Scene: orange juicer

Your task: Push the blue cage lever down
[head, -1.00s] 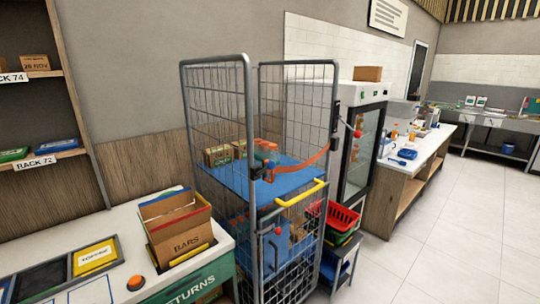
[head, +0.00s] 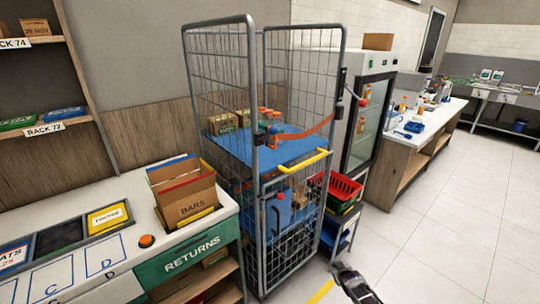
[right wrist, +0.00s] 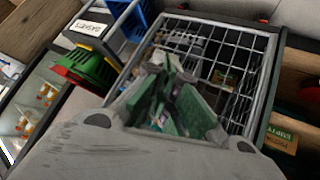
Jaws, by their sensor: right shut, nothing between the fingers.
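The wire roll cage (head: 250,90) with blue shelves stands upright in the middle of the head view. A yellow bar (head: 303,175) crosses its front. A thin dark lever (head: 276,217) hangs on the front gate below the bar, in front of blue things inside; I cannot tell if this is the blue cage lever. An orange strap (head: 310,134) runs across the opening above. My right gripper (head: 338,268) is low at the right of the cage, apart from it, shut and empty. In the right wrist view its fingers (right wrist: 168,90) show before the cage mesh (right wrist: 215,45). My left gripper is out of view.
A returns counter (head: 185,250) with a cardboard box (head: 185,195) stands left of the cage. Red and green baskets (head: 345,187) on a stand and a glass-door fridge (head: 368,125) are at its right. The floor (head: 430,225) at the right is clear.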

